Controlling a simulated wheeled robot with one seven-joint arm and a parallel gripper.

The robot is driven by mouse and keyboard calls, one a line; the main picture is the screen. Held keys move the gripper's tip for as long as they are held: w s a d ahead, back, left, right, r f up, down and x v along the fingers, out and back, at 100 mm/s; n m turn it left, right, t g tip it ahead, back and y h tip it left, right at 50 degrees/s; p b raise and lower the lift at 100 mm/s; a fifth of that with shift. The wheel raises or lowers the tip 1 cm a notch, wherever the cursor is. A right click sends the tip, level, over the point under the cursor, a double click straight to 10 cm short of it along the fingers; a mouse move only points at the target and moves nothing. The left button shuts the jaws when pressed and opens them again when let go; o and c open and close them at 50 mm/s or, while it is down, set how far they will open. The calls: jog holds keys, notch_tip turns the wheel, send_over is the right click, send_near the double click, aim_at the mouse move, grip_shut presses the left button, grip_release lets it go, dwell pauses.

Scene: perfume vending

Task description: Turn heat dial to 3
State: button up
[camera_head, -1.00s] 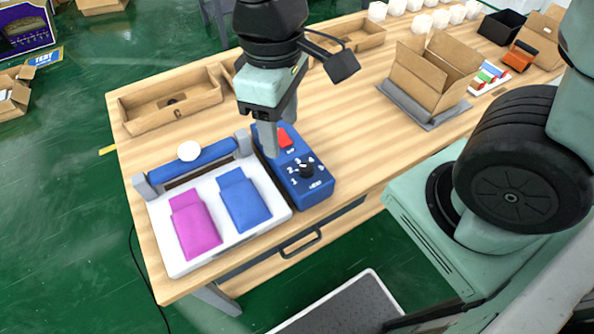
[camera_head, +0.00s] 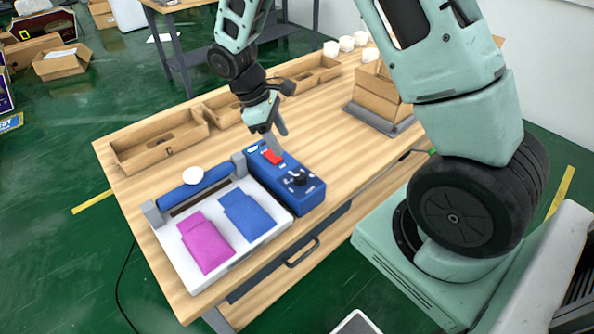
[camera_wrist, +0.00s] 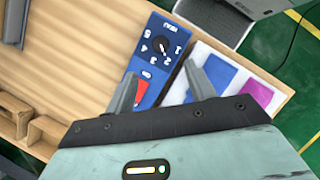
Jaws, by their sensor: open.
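The heat dial (camera_head: 299,177) is a black knob with a white pointer mark on the near end of a blue control box (camera_head: 313,197), among white numerals. The dial also shows in the wrist view (camera_wrist: 160,46); I cannot tell for sure which number it points at. A red switch (camera_head: 272,157) sits on the same box, behind the dial. My gripper (camera_head: 277,140) is above the far part of the box, near the red switch and apart from the dial. In the wrist view its fingers (camera_wrist: 164,88) are spread with nothing between them.
A white sealer plate (camera_head: 214,271) with a blue roller (camera_head: 194,187), a pink pouch (camera_head: 205,242) and a blue pouch (camera_head: 247,217) lies left of the box. Cardboard trays (camera_head: 160,148) line the back. An open carton (camera_head: 380,92) stands right. The wooden tabletop right of the box is clear.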

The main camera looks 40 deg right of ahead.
aim_at(300, 175)
jog(key=p+x, duration=0.2)
jog(key=x, duration=1)
jog(key=shift+f, duration=0.2)
jog(key=c, duration=1)
